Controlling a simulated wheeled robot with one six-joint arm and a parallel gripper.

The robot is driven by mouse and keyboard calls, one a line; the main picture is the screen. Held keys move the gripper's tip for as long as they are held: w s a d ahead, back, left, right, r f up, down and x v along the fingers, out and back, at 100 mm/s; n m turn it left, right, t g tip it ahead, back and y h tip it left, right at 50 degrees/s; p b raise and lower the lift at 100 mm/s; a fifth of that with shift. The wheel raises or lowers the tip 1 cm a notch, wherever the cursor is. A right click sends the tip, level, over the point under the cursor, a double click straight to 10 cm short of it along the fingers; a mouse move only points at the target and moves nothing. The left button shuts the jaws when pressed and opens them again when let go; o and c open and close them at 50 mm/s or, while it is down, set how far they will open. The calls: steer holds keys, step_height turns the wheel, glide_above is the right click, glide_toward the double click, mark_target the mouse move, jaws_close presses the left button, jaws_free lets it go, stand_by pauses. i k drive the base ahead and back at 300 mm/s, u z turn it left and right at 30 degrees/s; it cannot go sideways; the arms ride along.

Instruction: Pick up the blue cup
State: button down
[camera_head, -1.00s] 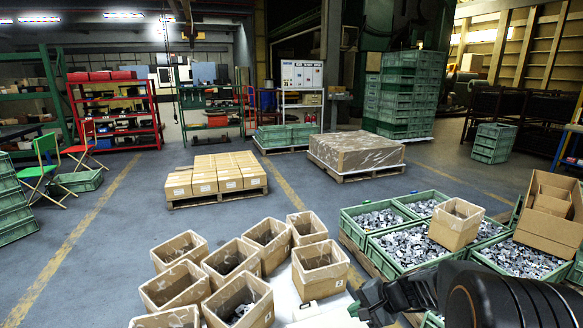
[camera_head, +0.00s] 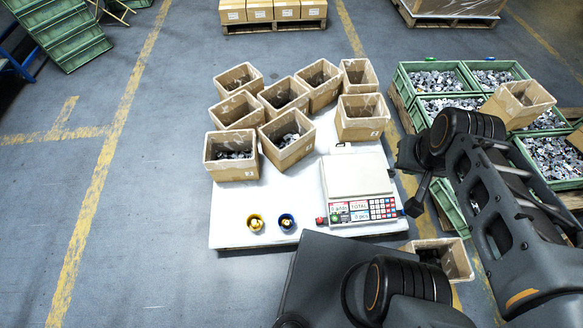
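The small blue cup (camera_head: 288,229) stands upright on the white table (camera_head: 235,205), near its front edge. Something small and pale shows inside it. A yellow cup (camera_head: 256,228) stands just to its left, also with small contents. My gripper (camera_head: 413,207) seems to be the dark, narrow end of my arm, to the right of the scale and well apart from the blue cup. Its fingers are too dark and small to tell whether they are open or shut.
A scale (camera_head: 357,178) with a keypad stands right of the cups, with a small red object (camera_head: 320,221) beside it. Several cardboard boxes (camera_head: 231,165) fill the table's back. Green crates (camera_head: 432,70) of metal parts stand at the right. Floor to the left is clear.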

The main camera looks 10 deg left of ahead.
mark_target(286, 221)
steer(key=z, duration=0.8)
steer(key=k, duration=0.8)
steer(key=u, duration=1.45)
steer(key=k, duration=0.5)
steer(key=u, duration=1.8)
steer(key=i, duration=1.5)
steer(key=z, duration=2.15)
